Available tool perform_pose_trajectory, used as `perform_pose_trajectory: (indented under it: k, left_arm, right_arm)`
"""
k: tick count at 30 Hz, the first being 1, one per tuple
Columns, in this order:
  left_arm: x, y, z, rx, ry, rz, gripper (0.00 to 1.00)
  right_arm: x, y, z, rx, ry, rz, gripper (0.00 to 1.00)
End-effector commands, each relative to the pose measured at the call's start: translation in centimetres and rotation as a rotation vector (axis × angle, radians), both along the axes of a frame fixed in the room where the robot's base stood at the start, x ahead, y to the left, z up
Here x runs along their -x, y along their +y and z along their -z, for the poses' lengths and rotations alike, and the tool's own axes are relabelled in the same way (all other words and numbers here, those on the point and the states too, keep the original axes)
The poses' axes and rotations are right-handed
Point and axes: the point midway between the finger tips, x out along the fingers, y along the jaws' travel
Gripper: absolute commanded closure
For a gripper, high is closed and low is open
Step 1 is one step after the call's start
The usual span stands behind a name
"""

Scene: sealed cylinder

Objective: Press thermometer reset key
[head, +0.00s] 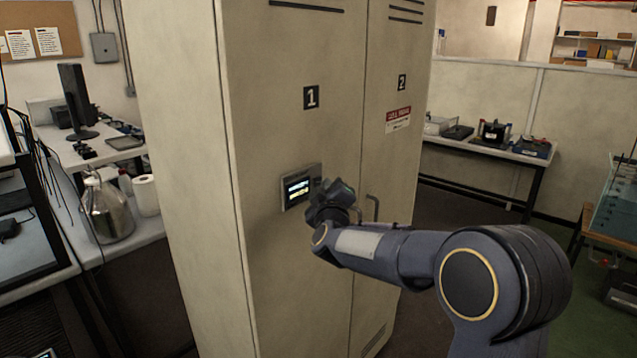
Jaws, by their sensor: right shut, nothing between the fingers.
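A small thermometer unit (297,188) with a lit display is fixed to the front of the tall beige cabinet (285,130), below the label 1. My right gripper (328,190) is shut and empty at the right side of the unit. It covers part of the unit's right end, and I cannot tell whether its tips touch. No reset key can be made out; that part of the panel is small and partly hidden by the gripper. My left gripper is not in view.
A cabinet door handle (373,207) stands out just behind my right wrist. A side bench with a steel flask (107,210) and a monitor (76,100) is at left. A table with devices (490,147) stands at back right. Dark floor lies between.

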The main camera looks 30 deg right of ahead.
Motion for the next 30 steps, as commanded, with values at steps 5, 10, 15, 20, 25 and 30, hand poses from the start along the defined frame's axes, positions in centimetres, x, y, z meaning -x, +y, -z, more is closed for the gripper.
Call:
perform_pose_trajectory:
  k: [5,10,15,20,25,30]
  left_arm:
    - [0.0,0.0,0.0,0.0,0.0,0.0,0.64]
    - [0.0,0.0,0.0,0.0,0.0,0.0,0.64]
    - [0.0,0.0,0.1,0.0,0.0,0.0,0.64]
    - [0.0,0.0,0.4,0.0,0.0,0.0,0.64]
    - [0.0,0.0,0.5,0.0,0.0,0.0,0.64]
    - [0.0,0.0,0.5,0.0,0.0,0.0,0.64]
  right_arm:
    - [0.5,-0.2,0.0,-0.002,-0.001,0.001,1.0]
    - [0.5,-0.2,0.0,-0.001,-0.001,0.001,1.0]
    - [1.1,-0.5,0.0,-0.002,-0.001,0.001,1.0]
    - [2.6,-1.1,0.0,-0.002,-0.002,0.002,1.0]
    - [4.1,-1.8,0.0,-0.002,-0.001,0.001,1.0]
    - [5.0,-2.1,0.0,-0.001,-0.001,0.001,1.0]
